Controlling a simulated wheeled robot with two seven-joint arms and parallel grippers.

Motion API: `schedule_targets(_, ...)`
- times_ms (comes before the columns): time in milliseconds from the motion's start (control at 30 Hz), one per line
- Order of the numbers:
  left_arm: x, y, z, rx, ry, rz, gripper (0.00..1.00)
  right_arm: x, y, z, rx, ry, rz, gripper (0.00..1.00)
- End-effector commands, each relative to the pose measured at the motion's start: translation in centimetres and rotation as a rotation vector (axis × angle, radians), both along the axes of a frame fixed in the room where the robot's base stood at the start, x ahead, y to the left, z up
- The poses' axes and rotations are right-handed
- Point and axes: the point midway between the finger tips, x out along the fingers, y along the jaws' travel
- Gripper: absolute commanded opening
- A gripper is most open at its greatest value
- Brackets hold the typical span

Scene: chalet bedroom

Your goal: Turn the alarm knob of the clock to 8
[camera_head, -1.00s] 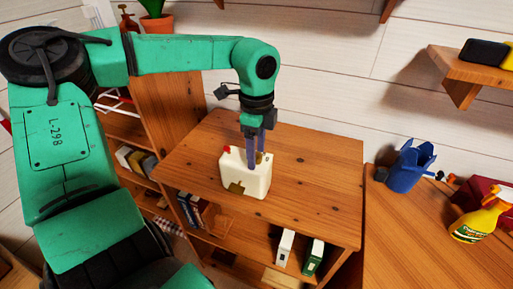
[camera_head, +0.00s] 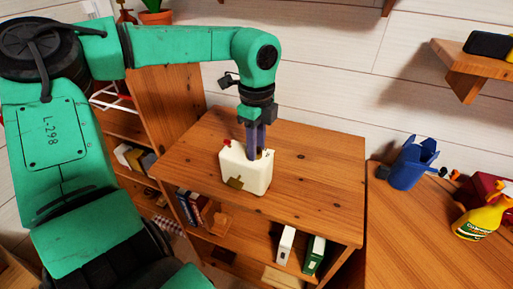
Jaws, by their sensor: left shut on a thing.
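The dial marks are too small to read. My right gripper is not in view.
The cabinet top (camera_head: 315,170) is otherwise clear. Books and boxes sit on shelves below. A blue pot (camera_head: 410,163) and a yellow spray bottle (camera_head: 482,217) stand on the surface at right. A wall shelf (camera_head: 462,72) is at upper right.

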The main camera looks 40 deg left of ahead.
Motion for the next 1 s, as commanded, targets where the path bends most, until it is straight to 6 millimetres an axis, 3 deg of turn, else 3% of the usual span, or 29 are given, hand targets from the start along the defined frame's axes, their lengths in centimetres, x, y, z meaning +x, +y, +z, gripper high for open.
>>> schedule_targets(200, 0.0, 0.0, -0.2, 0.000, -0.002, -0.189, 0.00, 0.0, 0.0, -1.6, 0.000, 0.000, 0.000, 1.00)
schedule_targets(400, 0.0, 0.0, 0.0, 0.000, -0.001, -0.310, 0.00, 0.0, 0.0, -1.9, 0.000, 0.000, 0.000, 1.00)
schedule_targets(1000, 0.0, 0.0, 0.1, -0.001, -0.001, -0.314, 0.00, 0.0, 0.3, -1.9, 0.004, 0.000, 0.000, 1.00)
